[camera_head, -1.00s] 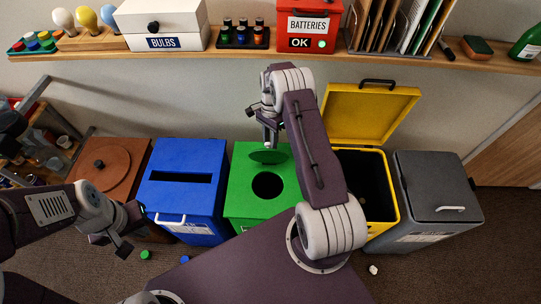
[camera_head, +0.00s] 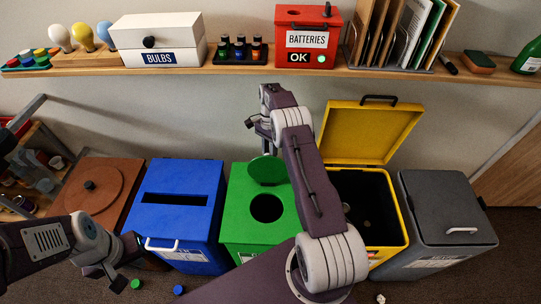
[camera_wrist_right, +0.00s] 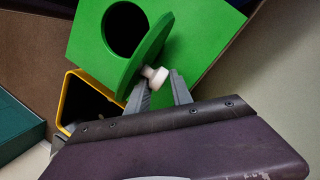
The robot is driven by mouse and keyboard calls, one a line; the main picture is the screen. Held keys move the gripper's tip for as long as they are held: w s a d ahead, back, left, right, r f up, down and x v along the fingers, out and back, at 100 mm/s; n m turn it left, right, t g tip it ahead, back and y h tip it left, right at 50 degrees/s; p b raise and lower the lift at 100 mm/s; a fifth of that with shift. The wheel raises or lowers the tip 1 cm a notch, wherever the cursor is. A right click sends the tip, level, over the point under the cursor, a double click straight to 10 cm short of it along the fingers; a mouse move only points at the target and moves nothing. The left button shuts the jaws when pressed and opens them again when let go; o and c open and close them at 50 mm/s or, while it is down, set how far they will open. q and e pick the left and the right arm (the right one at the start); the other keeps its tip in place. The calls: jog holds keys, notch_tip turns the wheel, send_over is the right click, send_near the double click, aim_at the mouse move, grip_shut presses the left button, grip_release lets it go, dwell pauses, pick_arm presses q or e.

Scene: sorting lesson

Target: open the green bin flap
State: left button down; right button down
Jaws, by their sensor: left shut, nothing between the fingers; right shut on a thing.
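The green bin (camera_head: 240,215) stands in the middle of the row, with a round hole in its top. Its round green flap (camera_head: 266,171) is tilted up behind the hole, leaving the hole uncovered. In the right wrist view the flap (camera_wrist_right: 143,62) stands beside the dark hole, with a white knob (camera_wrist_right: 156,75) on its outer face. My right gripper (camera_wrist_right: 157,84) is shut on that knob; in the head view its fingertips are hard to make out behind the flap. My left gripper (camera_head: 116,279) is shut and empty, low in front of the brown and blue bins.
A blue slotted bin (camera_head: 180,225) stands left of the green one, a brown round-lidded bin (camera_head: 90,195) further left. The yellow bin (camera_head: 372,140) is open; a grey bin (camera_head: 445,210) is closed. A loaded shelf (camera_head: 230,70) runs above. Small caps (camera_head: 136,284) lie on the floor.

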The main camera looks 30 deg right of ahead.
jog(key=shift+w+a+f, duration=0.1)
jog(key=shift+a+f, duration=0.1)
jog(key=shift+a, duration=0.05)
jog(key=c, duration=1.3)
grip_release()
jog(key=shift+o, duration=1.2)
jog(key=shift+w+a+f, duration=0.1)
jog(key=shift+w+a, duration=0.05)
jog(key=shift+w, duration=0.2)
pick_arm(q)
jog(key=shift+w+a+f, duration=0.1)
jog(key=shift+w, duration=0.15)
pick_arm(e)
jog(key=shift+s, duration=0.15)
jog(key=shift+d, duration=0.3)
jog(key=shift+r, duration=0.2)
